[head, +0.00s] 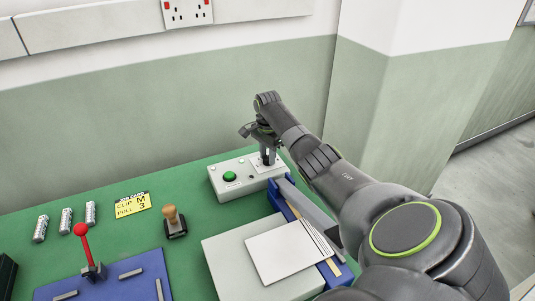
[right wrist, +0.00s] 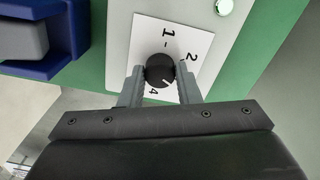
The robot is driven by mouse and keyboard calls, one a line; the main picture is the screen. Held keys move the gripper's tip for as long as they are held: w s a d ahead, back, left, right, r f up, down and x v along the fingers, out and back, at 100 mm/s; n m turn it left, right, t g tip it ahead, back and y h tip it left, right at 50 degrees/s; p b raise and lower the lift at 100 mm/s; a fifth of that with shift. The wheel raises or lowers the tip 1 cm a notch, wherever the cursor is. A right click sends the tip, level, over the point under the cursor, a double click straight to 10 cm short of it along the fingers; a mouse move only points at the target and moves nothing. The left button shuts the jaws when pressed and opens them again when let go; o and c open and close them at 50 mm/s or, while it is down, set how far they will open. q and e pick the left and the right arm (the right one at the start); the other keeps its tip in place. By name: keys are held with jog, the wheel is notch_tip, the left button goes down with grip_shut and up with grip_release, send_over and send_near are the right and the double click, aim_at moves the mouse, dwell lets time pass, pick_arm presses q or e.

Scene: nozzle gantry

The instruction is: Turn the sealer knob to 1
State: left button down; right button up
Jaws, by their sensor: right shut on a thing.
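The sealer knob (right wrist: 159,68) is a small round black knob on a white dial card (right wrist: 190,38) in the right wrist view. The digits 1, 2 and 4 show around it; part of the card is hidden behind a finger. A pale mark on the knob points to the lower right in that view, away from the 1. My right gripper (right wrist: 160,76) is shut on the knob, one finger on each side. In the head view, my right gripper (head: 267,155) is over the right end of the white control box (head: 243,182). My left gripper is not in view.
A green button (head: 229,176) is on the box's left part. The blue and grey sealer (head: 310,212) lies close in front. A wooden-handled stamp (head: 174,222), a yellow card (head: 132,204) and a red-knobbed lever (head: 82,232) stand to the left. The wall is close behind.

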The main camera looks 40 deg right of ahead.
jog(key=shift+r+n+p, duration=0.25)
jog(key=shift+n+p, duration=0.65)
jog(key=shift+n, duration=0.1)
jog(key=shift+n+p, duration=0.55)
jog(key=shift+n, duration=0.25)
jog(key=n+p, duration=0.1)
jog(key=n, duration=0.1)
jog(key=shift+n, duration=0.4)
jog(key=n+p, duration=0.1)
jog(key=n, duration=0.2)
jog(key=shift+f+n, duration=0.1)
jog(key=shift+n, duration=0.2)
jog(key=n, duration=0.6)
jog(key=shift+p, duration=0.3)
jog(key=n, duration=0.7)
jog(key=shift+w, duration=0.1)
jog(key=o, duration=1)
jog(key=shift+f, duration=0.1)
